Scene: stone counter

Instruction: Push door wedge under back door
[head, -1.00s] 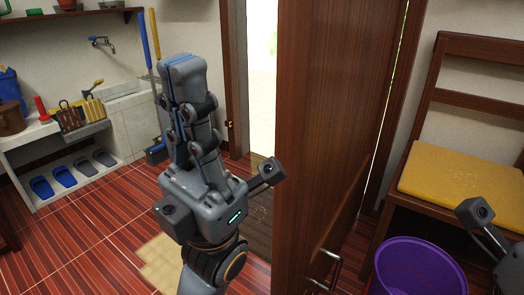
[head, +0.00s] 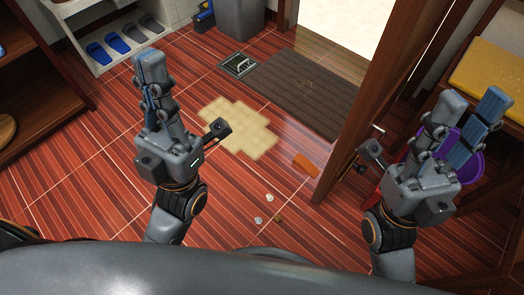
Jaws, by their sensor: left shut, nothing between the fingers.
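An orange wedge (head: 305,164) lies flat on the red plank floor, just left of the bottom corner of the wooden back door (head: 372,115), with a small gap between them. The door stands open. My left gripper (head: 150,60) is shut and empty, raised over the floor at the left and well away from the wedge. My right gripper (head: 470,100) is open and empty, with its fingers apart. It is to the right of the door and in front of the purple bucket (head: 470,150).
A dark doormat (head: 295,85) lies at the doorway. A pale tan patch (head: 238,130) and small pebbles (head: 269,198) are on the floor near the wedge. A grey bin (head: 240,18) and floor drain (head: 237,65) are further back. Wooden shelving (head: 60,55) stands at left.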

